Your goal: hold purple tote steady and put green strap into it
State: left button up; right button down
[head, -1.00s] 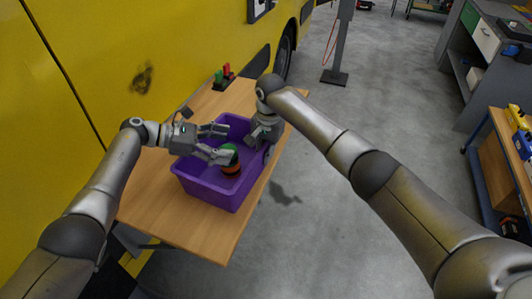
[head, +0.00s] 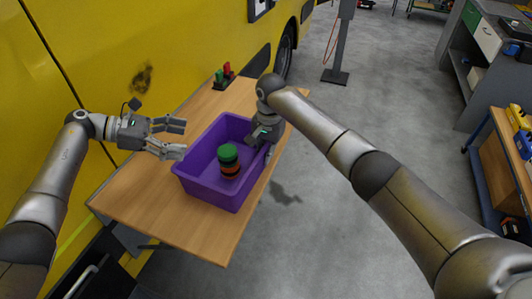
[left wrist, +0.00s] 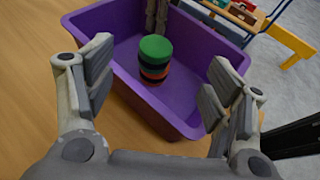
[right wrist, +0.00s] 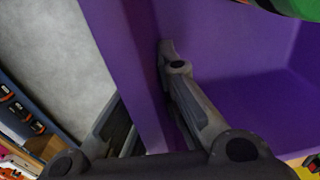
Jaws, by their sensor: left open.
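The purple tote (head: 207,195) stands on the wooden table. The green strap (head: 228,153), a round coil, rests inside it on top of a stack of darker and orange-red coils (head: 230,172). The green strap also shows in the left wrist view (left wrist: 155,46). My left gripper (head: 180,139) is open and empty, above and left of the tote's near-left rim. My right gripper (head: 262,142) is at the tote's right wall. In the right wrist view (right wrist: 150,95) its fingers lie on both sides of that wall, closed on it. The fingertips are partly hidden in the head view.
A small holder with red and green items (head: 223,75) stands at the table's far end. A yellow vehicle (head: 120,60) borders the table on the left. The table's near end (head: 165,220) is bare.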

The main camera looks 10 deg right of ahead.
jog(key=c, duration=1.6)
grip_release()
jog(key=shift+o, duration=0.2)
